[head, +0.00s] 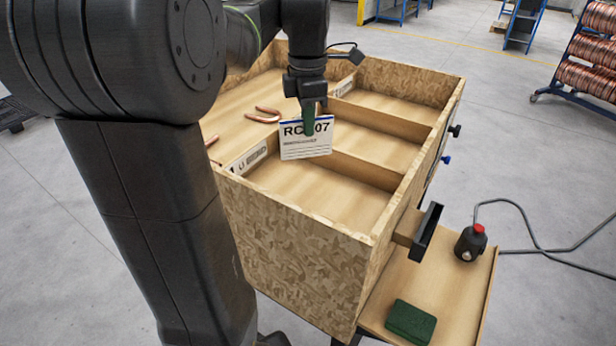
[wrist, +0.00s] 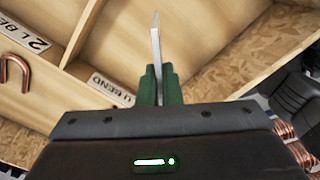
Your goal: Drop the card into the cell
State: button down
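The card (head: 305,148) is white with a blue top band and dark print that partly reads "RC" and "07". My gripper (head: 309,122) has green fingertips and is shut on the card's upper part, which hides some of the print. In the head view the card appears over the divider between the near cell and the middle cell of the wooden box. In the wrist view the card (wrist: 156,50) shows edge-on between the green fingers (wrist: 160,88). The near cell (head: 325,195) and the middle cell (head: 375,138) show bare floors.
Copper bends (head: 264,115) lie in the box's left part. Labels (head: 248,158) sit along the cells' left ends. A ledge (head: 455,300) at lower right holds a green pad (head: 410,321) and a black device with a red button (head: 470,242). A black-fronted drawer (head: 427,230) juts out above it.

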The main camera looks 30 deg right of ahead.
jog(key=shift+f, duration=1.1)
jog(key=c, duration=1.5)
grip_release()
jog(key=shift+c, duration=0.2)
notch_tip(320, 180, up, 14)
jog(key=shift+b, duration=0.4)
jog(key=shift+f, duration=0.1)
notch_tip(320, 180, down, 14)
jog(key=shift+r+p, duration=0.25)
jog(key=shift+p, duration=0.2)
jog(key=shift+r, duration=1.6)
